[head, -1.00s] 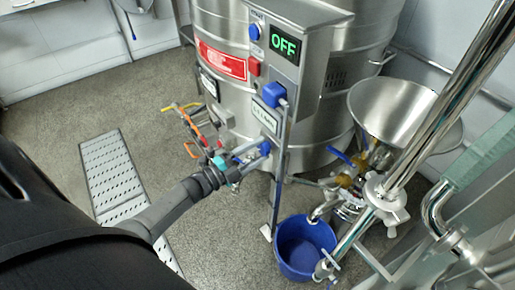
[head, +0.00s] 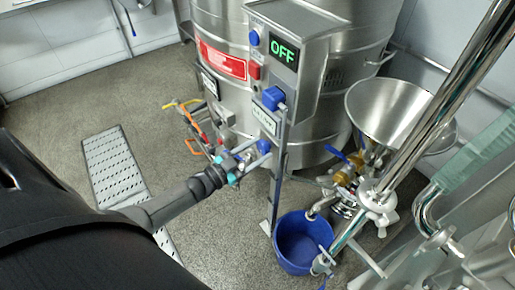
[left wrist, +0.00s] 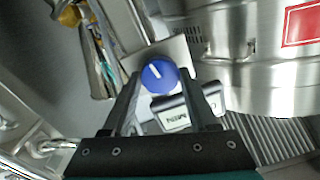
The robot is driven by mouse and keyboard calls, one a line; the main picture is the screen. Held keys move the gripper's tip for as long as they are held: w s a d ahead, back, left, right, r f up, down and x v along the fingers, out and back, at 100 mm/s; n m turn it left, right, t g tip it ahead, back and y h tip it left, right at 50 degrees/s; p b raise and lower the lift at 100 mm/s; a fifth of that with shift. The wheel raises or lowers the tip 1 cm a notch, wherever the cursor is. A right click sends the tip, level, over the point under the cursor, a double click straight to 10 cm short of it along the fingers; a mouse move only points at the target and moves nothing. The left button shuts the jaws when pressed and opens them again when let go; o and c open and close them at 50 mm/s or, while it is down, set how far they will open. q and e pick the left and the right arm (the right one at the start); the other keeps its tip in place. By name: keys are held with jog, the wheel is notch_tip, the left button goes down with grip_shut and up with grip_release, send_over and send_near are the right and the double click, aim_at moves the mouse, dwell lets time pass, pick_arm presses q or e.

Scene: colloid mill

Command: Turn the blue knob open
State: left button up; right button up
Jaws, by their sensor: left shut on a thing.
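The blue knob (head: 264,146) is on the lower front of the steel machine, below a label plate. My left gripper (head: 262,153) comes in from the left and is shut on it. In the left wrist view the round blue knob (left wrist: 160,75) sits between the two dark fingers (left wrist: 160,92). A white mark on its face points to the upper left in that view. In the head view the fingers partly hide the knob. My right gripper is in neither view.
A blue bucket (head: 303,242) stands on the floor under a spout. A steel funnel (head: 390,115) with a blue-handled valve is to the right. Orange-handled valves (head: 200,137) are left of the knob.

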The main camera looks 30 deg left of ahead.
pick_arm(q)
jog(key=n, duration=0.4)
jog(key=shift+n+p, duration=0.35)
jog(key=shift+n, duration=0.05)
jog(key=n, duration=0.4)
jog(key=shift+a, duration=0.1)
jog(key=shift+n, duration=0.5)
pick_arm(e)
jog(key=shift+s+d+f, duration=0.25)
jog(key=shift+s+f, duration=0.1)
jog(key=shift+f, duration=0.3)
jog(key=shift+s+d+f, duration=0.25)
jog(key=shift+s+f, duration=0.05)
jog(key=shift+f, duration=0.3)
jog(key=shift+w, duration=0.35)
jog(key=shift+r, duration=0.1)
pick_arm(q)
jog(key=o, duration=1.3)
jog(key=shift+o, duration=0.4)
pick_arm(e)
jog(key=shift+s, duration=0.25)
pick_arm(q)
jog(key=shift+s, duration=0.1)
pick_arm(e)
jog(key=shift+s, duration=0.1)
